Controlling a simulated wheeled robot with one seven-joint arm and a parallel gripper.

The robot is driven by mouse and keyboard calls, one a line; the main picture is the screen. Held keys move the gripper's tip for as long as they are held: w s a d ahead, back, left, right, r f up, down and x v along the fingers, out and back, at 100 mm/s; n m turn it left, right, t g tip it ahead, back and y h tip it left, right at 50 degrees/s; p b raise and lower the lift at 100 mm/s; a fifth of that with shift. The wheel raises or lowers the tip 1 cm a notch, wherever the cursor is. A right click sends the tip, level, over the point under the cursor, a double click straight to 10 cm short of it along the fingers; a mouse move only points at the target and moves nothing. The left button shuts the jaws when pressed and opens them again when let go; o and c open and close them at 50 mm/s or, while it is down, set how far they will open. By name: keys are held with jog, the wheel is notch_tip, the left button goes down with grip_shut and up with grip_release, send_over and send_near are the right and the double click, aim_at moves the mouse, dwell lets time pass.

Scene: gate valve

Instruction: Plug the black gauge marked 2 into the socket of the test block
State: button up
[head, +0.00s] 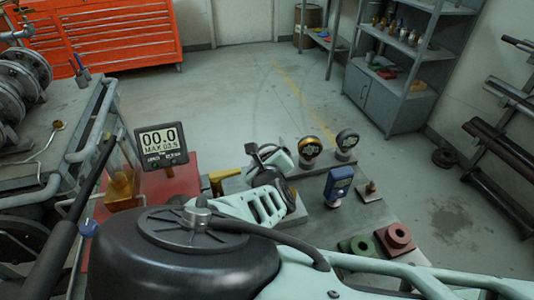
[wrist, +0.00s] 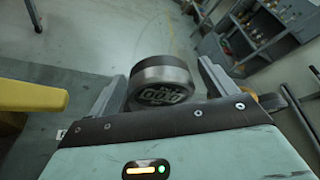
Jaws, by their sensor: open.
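My gripper (head: 270,158) is open at the left end of a row of gauges. In the wrist view a dark round gauge with a grey rim (wrist: 160,90) stands between its spread fingers; its markings are too blurred to read. To its right in the head view stand a brass-rimmed gauge (head: 309,149) and a black gauge (head: 347,140). I cannot tell which gauge is marked 2. A display reading 00.0 (head: 161,140) stands at the red block (head: 180,183) on the left. I cannot make out the socket; my arm hides part of that area.
A yellow bar (head: 222,176) juts between the red block and my gripper, and shows at the left of the wrist view. A blue device (head: 338,186), a green block (head: 361,246) and a red block with a hole (head: 397,238) stand on the grey table to the right.

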jog(key=shift+r, duration=0.1)
jog(key=c, duration=1.2)
jog(key=shift+o, duration=0.2)
